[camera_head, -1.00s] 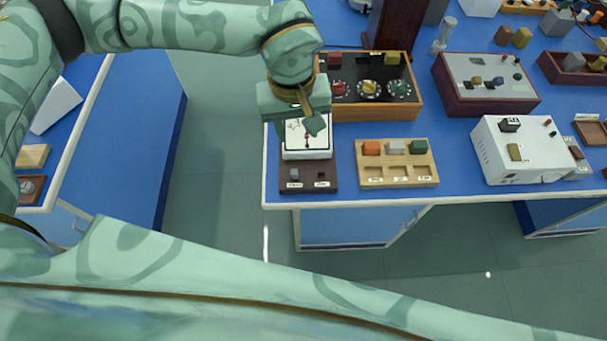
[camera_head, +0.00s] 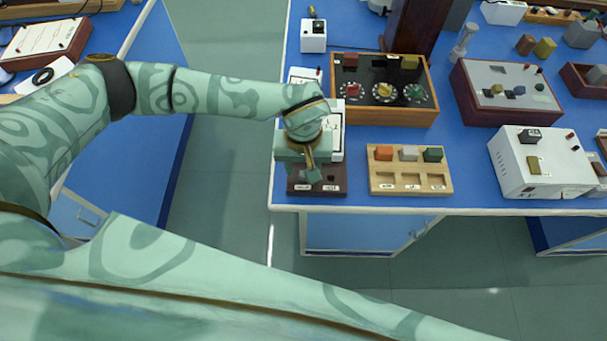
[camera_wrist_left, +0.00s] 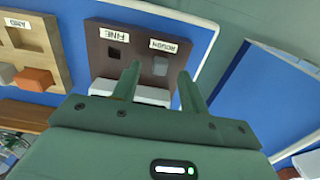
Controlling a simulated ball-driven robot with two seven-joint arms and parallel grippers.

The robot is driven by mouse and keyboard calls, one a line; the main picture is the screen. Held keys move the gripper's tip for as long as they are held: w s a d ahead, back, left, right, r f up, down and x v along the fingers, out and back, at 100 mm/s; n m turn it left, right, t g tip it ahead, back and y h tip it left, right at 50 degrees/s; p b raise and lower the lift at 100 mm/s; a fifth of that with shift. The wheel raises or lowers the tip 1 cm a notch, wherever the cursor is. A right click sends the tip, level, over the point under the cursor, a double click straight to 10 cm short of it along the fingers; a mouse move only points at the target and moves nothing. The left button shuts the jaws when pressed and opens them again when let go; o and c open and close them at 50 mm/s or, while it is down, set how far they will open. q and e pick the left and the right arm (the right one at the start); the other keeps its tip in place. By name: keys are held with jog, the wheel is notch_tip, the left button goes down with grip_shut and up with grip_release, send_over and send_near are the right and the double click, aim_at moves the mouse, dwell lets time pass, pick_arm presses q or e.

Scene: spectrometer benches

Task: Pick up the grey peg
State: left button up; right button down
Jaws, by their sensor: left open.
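The grey peg (camera_wrist_left: 160,66) stands in the slot marked ROUGH of a dark brown board (camera_wrist_left: 96,62). The slot marked FINE beside it is empty. In the head view the board (camera_head: 341,190) lies near the table's front edge, and my gripper hides the peg. My left gripper (camera_head: 311,172) is over the board's left part. In the left wrist view the left gripper (camera_wrist_left: 159,77) is open, with one fingertip to each side of the peg as seen. I cannot tell how far above it the tips are. My right gripper is not in view.
A wooden tray (camera_head: 410,188) with orange, grey and green blocks sits right of the board. A white device (camera_head: 337,140) is directly behind it, partly under my arm. A dial box (camera_head: 384,119) stands farther back. The floor is open in front of the table.

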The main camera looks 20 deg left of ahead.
pick_arm(q)
notch_tip(320, 180, down, 2)
jog(key=shift+f, duration=0.1)
grip_shut()
